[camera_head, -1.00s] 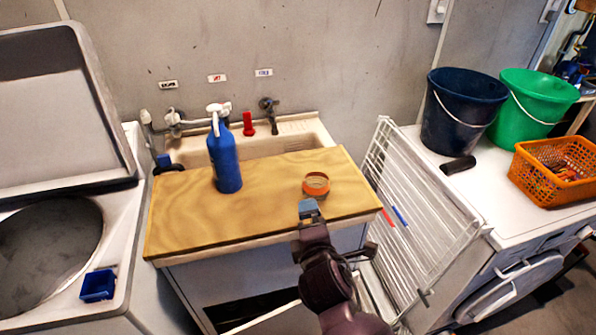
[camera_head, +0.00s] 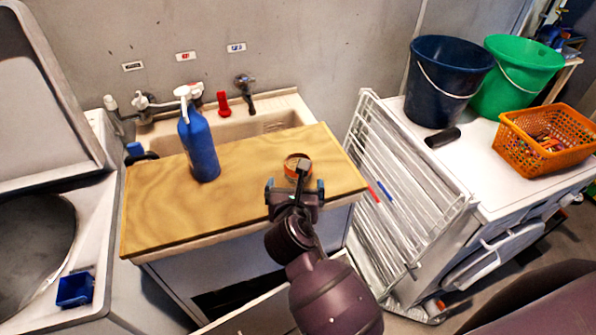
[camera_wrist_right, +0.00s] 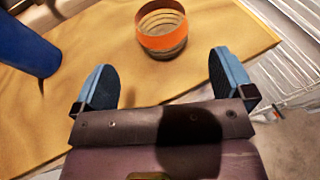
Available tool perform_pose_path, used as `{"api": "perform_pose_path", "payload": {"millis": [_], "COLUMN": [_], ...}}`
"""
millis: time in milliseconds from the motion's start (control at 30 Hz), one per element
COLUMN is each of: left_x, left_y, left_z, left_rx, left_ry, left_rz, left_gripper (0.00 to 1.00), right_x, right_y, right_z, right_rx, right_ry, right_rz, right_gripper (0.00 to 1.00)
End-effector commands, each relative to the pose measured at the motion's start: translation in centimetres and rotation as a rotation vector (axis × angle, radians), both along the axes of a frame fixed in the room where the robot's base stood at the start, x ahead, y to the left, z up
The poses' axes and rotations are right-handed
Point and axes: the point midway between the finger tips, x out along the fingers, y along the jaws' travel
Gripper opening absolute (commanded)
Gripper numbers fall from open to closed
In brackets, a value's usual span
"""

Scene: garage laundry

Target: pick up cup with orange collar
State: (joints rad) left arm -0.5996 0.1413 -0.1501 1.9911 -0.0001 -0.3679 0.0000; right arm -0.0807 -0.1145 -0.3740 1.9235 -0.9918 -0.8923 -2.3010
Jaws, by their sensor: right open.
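The cup with the orange collar (camera_head: 292,172) stands upright on the wooden board (camera_head: 240,187) over the sink, near the board's right end. In the right wrist view the cup (camera_wrist_right: 162,28) is a short round vessel with ridges and a wide orange band, just beyond the fingertips. My right gripper (camera_head: 295,186) is at the board's front edge, in front of the cup and partly hiding it. In the right wrist view its two blue-padded fingers (camera_wrist_right: 165,80) are spread apart with nothing between them. My left gripper is not in view.
A blue spray bottle (camera_head: 198,148) stands on the board to the left of the cup. A white drying rack (camera_head: 400,195) leans just right of the board. Two buckets and an orange basket (camera_head: 545,140) stand on the white machine at right. The board's middle is clear.

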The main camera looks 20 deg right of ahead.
Motion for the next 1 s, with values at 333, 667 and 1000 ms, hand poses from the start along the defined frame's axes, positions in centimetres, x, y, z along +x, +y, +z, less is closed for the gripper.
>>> {"api": "perform_pose_path", "payload": {"millis": [333,667,1000], "left_x": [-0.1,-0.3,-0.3], "left_y": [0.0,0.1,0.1], "left_z": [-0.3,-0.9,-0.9], "left_rx": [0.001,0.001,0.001], "left_ry": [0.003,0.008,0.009], "left_rz": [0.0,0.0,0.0], "left_gripper": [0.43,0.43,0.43], "right_x": [2.8,6.4,7.1], "right_y": [-1.0,-2.6,-2.9], "right_z": [-0.9,-2.0,-2.2], "right_rx": [0.002,0.002,0.004], "right_ry": [0.0,0.0,0.001], "right_rz": [0.0,0.0,0.0], "right_gripper": [0.99,0.99,0.99]}}
